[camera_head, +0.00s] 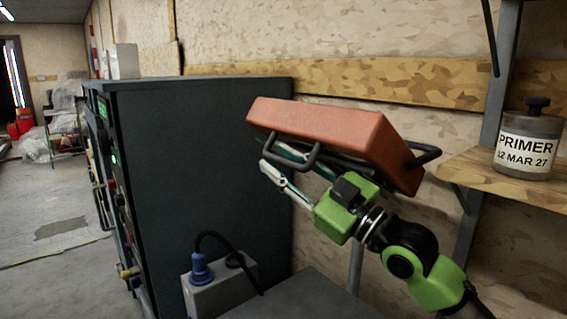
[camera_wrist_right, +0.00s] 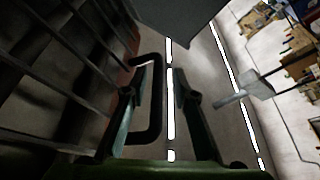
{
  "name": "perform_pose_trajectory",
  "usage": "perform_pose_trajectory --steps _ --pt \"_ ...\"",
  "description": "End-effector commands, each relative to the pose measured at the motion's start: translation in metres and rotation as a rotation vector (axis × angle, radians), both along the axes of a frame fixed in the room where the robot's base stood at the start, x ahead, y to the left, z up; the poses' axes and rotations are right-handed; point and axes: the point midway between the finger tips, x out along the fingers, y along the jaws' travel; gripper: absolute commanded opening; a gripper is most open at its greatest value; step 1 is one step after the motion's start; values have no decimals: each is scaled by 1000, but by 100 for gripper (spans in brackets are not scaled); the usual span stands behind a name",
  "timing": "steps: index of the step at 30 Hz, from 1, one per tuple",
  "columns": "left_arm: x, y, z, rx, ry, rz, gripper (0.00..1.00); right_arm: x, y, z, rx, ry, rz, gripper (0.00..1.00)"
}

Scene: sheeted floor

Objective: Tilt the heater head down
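The heater head (camera_head: 325,128) is an orange-red box on a grey stand pole (camera_head: 355,268), in front of the wall. It sits tilted, with a black handle (camera_head: 312,160) on its near left side and another handle (camera_head: 428,156) at its right end. My right gripper (camera_head: 274,168) is below the head's near left side, its fingers pointing up-left. In the wrist view, the black handle bar (camera_wrist_right: 157,98) stands between the open fingers (camera_wrist_right: 157,98), with a gap to the right finger. The head's dark grille bars (camera_wrist_right: 62,75) fill the left there. My left gripper is out of view.
A dark cabinet (camera_head: 215,180) stands close on the left. A grey box with a blue plug (camera_head: 225,285) is low in front. A primer jar (camera_head: 528,140) stands on a wooden shelf (camera_head: 510,178) at right. Open floor (camera_head: 60,215) lies far left.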

Motion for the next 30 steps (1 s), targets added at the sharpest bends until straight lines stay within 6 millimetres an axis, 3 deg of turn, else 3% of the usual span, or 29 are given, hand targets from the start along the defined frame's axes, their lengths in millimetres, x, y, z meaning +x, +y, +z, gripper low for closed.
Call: perform_pose_trajectory --steps 10,21,30 --pt "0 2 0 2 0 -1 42 -5 -8 -3 0 -2 -3 26" --pt "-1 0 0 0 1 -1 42 -46 -57 -26 -4 -1 -5 26" --pt "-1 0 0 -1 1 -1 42 -69 -82 -38 -2 0 -2 26"
